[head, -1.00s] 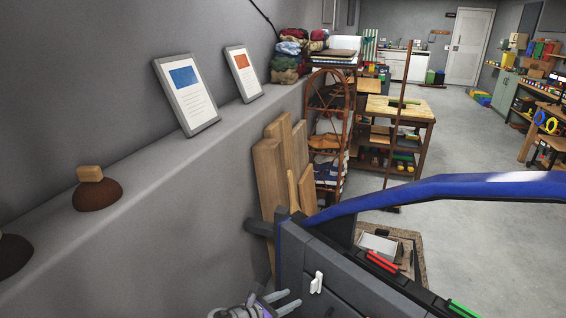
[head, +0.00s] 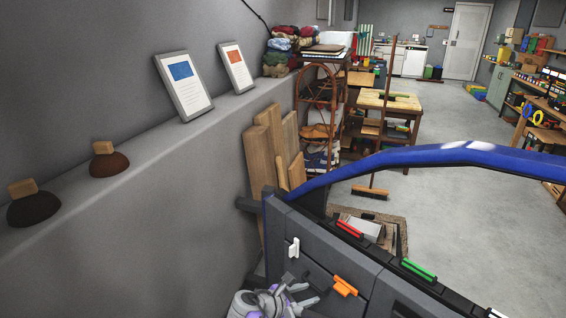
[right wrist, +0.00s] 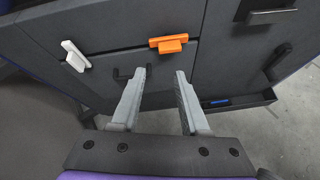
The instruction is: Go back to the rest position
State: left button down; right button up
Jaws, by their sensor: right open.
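My right gripper (head: 305,295) shows at the bottom of the head view, in front of the dark grey inner face of the car door (head: 325,262). In the right wrist view its two grey fingers (right wrist: 160,78) are spread apart with nothing between the tips. An orange handle (right wrist: 168,43) lies ahead of the fingers, and it also shows in the head view (head: 345,286). A white handle (right wrist: 75,56) is to its left. A black handle (right wrist: 127,73) sits close by the left finger; whether they touch is unclear. My left gripper is not in view.
The door's blue frame (head: 440,156) arches across the right. Red (head: 349,229) and green (head: 419,270) pieces lie along its top edge. A wall ledge (head: 130,155) runs at left, with wooden boards (head: 268,155) beside it. Open floor (head: 460,215) lies beyond the door.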

jog(key=s+d+r+m+g+y+p, duration=0.35)
jog(key=s+d+r+m+p, duration=0.25)
jog(key=s+d+r+m, duration=0.5)
pick_arm(q)
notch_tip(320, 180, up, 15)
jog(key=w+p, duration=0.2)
jog(key=p, duration=0.4)
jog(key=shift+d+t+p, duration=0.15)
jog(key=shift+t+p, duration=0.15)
jog(key=shift+p, duration=0.1)
pick_arm(e)
jog(key=s+r+m+y, duration=0.1)
jog(key=s+m+y, duration=0.1)
jog(key=s+m, duration=0.4)
jog(key=s+r+m+t+y, duration=0.1)
jog(key=s+r+m+y, duration=0.1)
jog(key=s+m, duration=0.4)
jog(key=s+y, duration=0.1)
jog(key=s, duration=0.3)
jog(key=shift+s+d+r+m, duration=0.15)
jog(key=shift+d+r+m, duration=0.1)
jog(key=shift+d+m, duration=0.05)
